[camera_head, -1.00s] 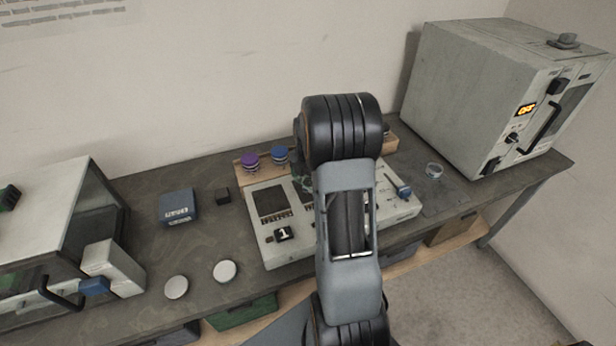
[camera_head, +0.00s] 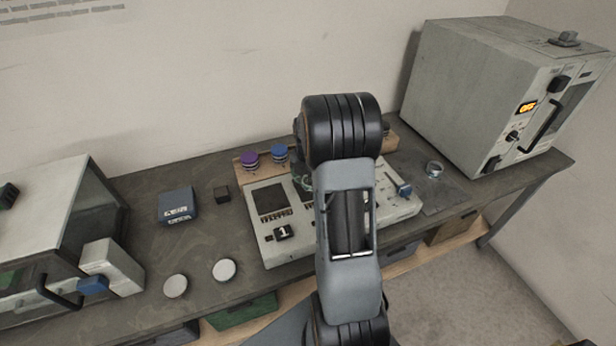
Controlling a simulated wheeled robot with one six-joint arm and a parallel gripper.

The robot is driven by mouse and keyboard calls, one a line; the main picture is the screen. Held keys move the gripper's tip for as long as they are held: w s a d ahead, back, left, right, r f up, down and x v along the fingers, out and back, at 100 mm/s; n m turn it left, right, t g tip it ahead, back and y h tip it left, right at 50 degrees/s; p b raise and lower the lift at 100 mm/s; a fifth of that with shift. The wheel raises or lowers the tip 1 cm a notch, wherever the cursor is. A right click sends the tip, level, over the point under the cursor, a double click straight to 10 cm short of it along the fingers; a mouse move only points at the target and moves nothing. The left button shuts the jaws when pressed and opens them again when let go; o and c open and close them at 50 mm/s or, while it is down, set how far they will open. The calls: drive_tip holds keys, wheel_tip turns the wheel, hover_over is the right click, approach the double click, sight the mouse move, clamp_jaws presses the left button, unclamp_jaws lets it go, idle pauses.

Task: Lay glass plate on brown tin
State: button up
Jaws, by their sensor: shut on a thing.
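My arm stands in the middle of the head view and hides my gripper and whatever is between its jaws. A small greenish, see-through shape (camera_head: 301,183) shows just left of the arm, above the white panel; I cannot tell whether it is the glass plate. No brown tin can be made out for certain. A small dark brown block (camera_head: 221,194) sits on the bench left of the panel. A dark round thing (camera_head: 386,129) shows partly at the right end of the wooden rack, behind the arm.
The white panel (camera_head: 262,225) lies mid-bench. Purple (camera_head: 250,160) and blue (camera_head: 279,153) round containers stand on the wooden rack. A blue box (camera_head: 177,204), two pale discs (camera_head: 176,286) (camera_head: 224,270) and a small ring-like dish (camera_head: 433,169) lie around. Large cabinets (camera_head: 480,90) (camera_head: 50,220) flank the bench.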

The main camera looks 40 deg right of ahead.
drive_tip(key=o, duration=0.8)
drive_tip(key=shift+r, duration=0.1)
drive_tip(key=shift+r+p, duration=2.5)
drive_tip(key=shift+r, duration=1)
